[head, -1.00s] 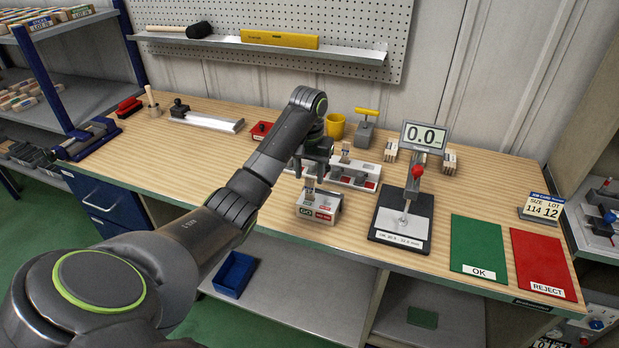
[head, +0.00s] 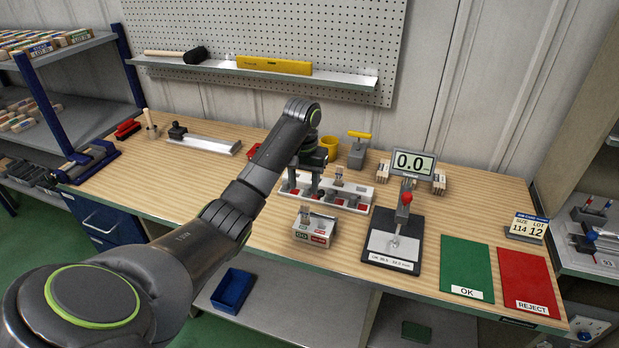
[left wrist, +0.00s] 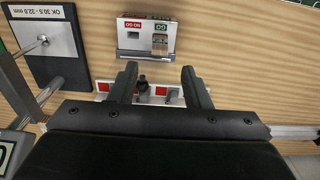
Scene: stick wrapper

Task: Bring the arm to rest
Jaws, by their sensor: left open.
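My left arm reaches in from the left of the head view over the workbench (head: 220,160). My left gripper (head: 305,190) points down beside a white rack with red marks (head: 352,204). In the left wrist view the two fingers (left wrist: 160,80) are apart with nothing gripped between them. The rack (left wrist: 150,93) shows beneath and between the fingertips there. The GO / NO-GO gauge block (head: 316,228) stands in front of the rack, apart from the gripper; it also shows in the left wrist view (left wrist: 146,40). My right gripper is not in view.
A gauge stand with a 0.0 display (head: 413,163) stands right of the gripper. A green OK mat (head: 466,265) and a red REJECT mat (head: 527,278) lie farther right. A yellow cup (head: 329,147) is behind the rack.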

